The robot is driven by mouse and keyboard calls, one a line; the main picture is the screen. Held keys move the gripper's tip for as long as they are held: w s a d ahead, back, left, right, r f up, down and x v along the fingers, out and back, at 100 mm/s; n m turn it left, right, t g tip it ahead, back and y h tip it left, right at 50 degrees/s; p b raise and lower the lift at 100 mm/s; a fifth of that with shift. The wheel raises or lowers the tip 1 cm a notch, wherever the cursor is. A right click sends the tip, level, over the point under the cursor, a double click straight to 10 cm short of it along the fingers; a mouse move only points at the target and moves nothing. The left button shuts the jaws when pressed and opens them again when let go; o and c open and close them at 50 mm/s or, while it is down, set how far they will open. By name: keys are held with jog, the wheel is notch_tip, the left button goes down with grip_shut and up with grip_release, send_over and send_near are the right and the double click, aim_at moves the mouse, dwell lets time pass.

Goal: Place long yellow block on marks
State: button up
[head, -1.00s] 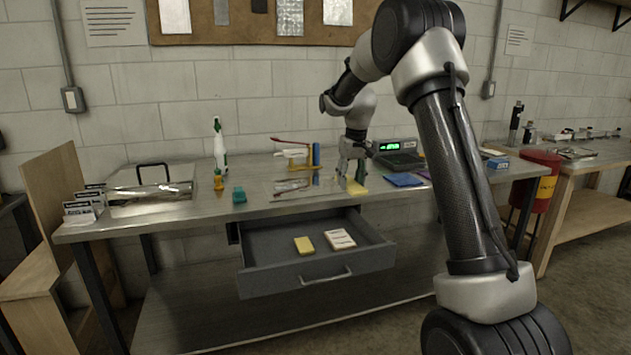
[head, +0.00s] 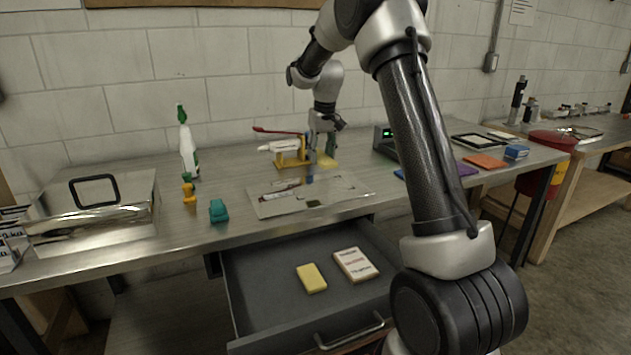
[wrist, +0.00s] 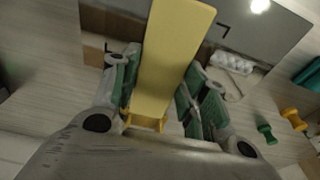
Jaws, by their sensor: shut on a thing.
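My gripper (wrist: 162,82) is shut on a long yellow block (wrist: 175,45) in the wrist view, with green-padded fingers on either side of it. The block stretches from between the fingers to the top edge. Beyond it lies a grey plate (wrist: 265,32) with black corner marks (wrist: 223,30) on the right and a smaller one on the left; the block hides part of the plate. In the head view my gripper (head: 318,155) is small, at the back of the workbench beyond the plate (head: 345,188). Contact between block and plate cannot be told.
A yellow stand (head: 292,157) with red and white items is close to my gripper's left. A teal object (head: 218,210), an orange figure (head: 189,193) and a white-green bottle (head: 187,150) stand further left. An open drawer (head: 275,312) juts out in front, holding a yellow box (head: 311,278).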

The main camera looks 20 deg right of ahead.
aim_at(320, 187)
notch_tip(320, 187, down, 9)
jog(key=shift+f, duration=0.1)
dwell(0.3)
jog(key=o, duration=0.7)
jog(key=shift+f, duration=0.1)
jog(key=shift+o, duration=0.2)
